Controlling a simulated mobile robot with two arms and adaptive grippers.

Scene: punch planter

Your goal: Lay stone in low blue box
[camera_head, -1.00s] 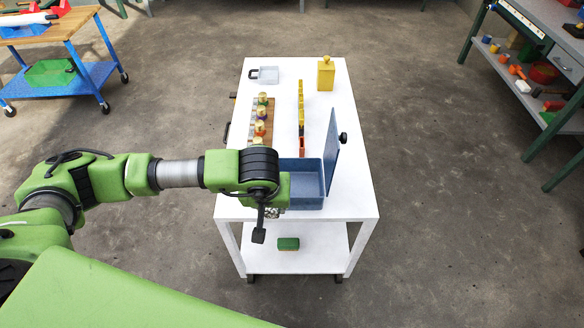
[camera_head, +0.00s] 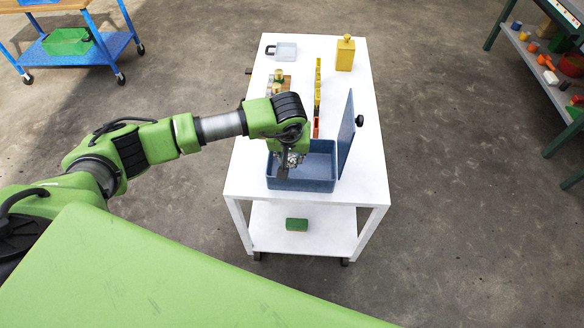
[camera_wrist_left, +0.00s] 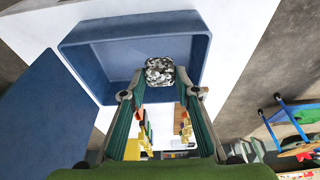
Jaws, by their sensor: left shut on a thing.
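The stone (camera_head: 293,159), speckled black, white and grey, is held by my left gripper (camera_head: 287,165). In the wrist view the stone (camera_wrist_left: 160,70) shows at the fingertips (camera_wrist_left: 161,92), in front of the blue box's interior. The low blue box (camera_head: 318,184) stands open at the near end of the white table; its wall also shows in the wrist view (camera_wrist_left: 190,35). The stone and gripper are over the left part of the box. I cannot tell the exact height above its floor. My right gripper is not in view.
The box's blue lid (camera_head: 347,133) stands upright on the right side. Behind the box are a row of yellow and orange pieces (camera_head: 317,95), a yellow canister (camera_head: 345,54), a wooden board with knobs (camera_head: 275,86) and a grey tray (camera_head: 286,51). A green block (camera_head: 297,224) lies on the lower shelf.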

